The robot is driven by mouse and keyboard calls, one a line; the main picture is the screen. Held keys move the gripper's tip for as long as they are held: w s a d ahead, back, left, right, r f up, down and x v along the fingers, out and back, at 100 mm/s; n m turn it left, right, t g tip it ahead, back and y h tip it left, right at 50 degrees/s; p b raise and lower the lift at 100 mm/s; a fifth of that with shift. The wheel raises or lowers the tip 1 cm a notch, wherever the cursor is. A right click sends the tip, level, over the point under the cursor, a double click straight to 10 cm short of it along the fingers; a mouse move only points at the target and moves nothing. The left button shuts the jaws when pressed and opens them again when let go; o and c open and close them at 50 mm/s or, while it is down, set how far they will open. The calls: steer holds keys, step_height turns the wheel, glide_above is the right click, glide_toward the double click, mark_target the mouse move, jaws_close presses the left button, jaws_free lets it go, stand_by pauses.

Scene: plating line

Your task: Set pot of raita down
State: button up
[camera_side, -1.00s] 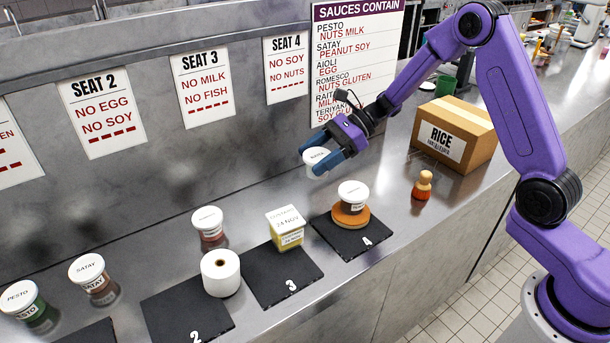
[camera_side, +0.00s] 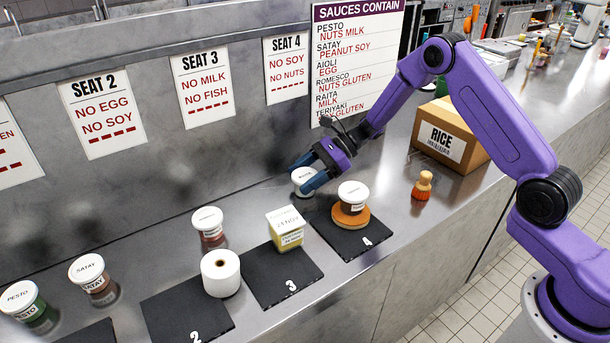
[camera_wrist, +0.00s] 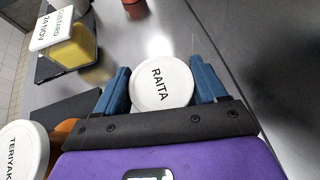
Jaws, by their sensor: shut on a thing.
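The pot of raita (camera_side: 303,175) has a white lid and sits between the blue fingers of my gripper (camera_side: 309,183), which is shut on it. In the wrist view, the lid (camera_wrist: 162,84) reads RAITA, with a finger of my gripper (camera_wrist: 162,90) on each side. The pot is low over the steel counter, behind mat 4 (camera_side: 337,239). The fingers hide most of its body, and I cannot tell whether its base touches the counter.
A teriyaki pot (camera_side: 352,195) stands on an orange-brown disc (camera_side: 350,215) on mat 4, close by. A custard tub (camera_side: 286,229) stands on mat 3 (camera_side: 283,277). The wall is close behind.

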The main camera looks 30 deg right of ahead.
steer(key=shift+f, duration=0.15)
steer(key=o, duration=1.1)
steer(key=shift+d+r, duration=0.15)
steer(key=shift+r, duration=0.1)
steer(key=v, duration=1.1)
steer(key=shift+s+d+r, duration=0.1)
steer(key=shift+d+r, duration=0.05)
steer(key=shift+d, duration=0.15)
